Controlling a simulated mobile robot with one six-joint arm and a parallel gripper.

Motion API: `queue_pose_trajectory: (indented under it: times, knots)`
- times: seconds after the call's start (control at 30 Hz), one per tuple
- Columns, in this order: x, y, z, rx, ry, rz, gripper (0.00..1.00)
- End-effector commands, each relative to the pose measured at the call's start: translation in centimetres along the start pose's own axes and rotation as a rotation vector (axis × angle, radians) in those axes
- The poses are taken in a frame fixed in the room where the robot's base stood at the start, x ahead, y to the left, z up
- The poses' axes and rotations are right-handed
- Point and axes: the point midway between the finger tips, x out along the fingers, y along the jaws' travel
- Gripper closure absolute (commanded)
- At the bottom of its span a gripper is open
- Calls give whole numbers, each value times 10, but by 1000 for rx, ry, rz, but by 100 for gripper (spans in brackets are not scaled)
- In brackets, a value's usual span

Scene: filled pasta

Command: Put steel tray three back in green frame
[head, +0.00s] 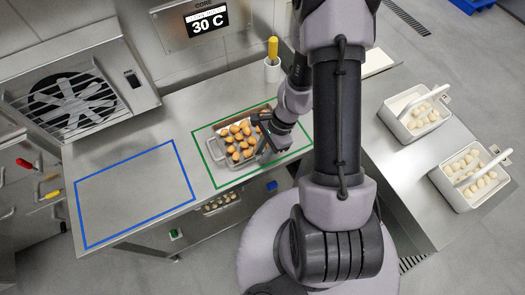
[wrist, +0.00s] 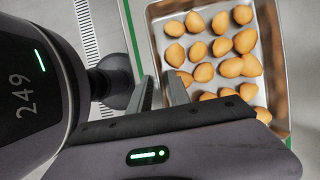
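A steel tray (head: 222,172) with several golden-brown filled pasta pieces lies on the counter inside the green frame (head: 200,156), toward its left part. I see no number on the tray. In the wrist view the tray (wrist: 157,42) fills the upper right. My gripper (head: 262,143) is low at the tray's right side. In the wrist view my gripper (wrist: 160,78) has its two fingers apart, with the tray's near rim by the fingertips. I cannot tell whether they touch it. Part of the tray is hidden by my gripper.
An empty blue frame (head: 90,243) is marked on the counter at left. A fan unit (head: 80,95) and a display reading 30 C (head: 206,22) stand behind. A holder with a yellow-handled tool (head: 272,50) stands at the back. Two white handled containers (head: 408,130) with pale pieces sit at right.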

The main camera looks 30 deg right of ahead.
Motion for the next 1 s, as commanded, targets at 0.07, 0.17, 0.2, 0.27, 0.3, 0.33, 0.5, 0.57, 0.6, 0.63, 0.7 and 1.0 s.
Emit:
queue_pose_trajectory:
  times: [0.07,0.17,0.2,0.27,0.3,0.33,0.5,0.57,0.6,0.63,0.7,1.0]
  knots:
    - [0,0,0,0,0,0,75]
    - [0,0,0,0,0,0,75]
    - [0,0,0,0,0,0,75]
    - [-1,0,0,0,0,0,75]
    - [-3,0,1,0,0,0,75]
    - [-6,0,2,0,0,0,75]
    - [-50,-2,3,1,1,-5,75]
    - [-68,-1,3,0,2,-5,75]
    - [-79,-1,3,1,1,-5,75]
    - [-87,-1,3,0,1,-5,75]
    - [-102,0,3,0,2,-3,75]
    - [-160,-11,30,-143,49,-37,75]
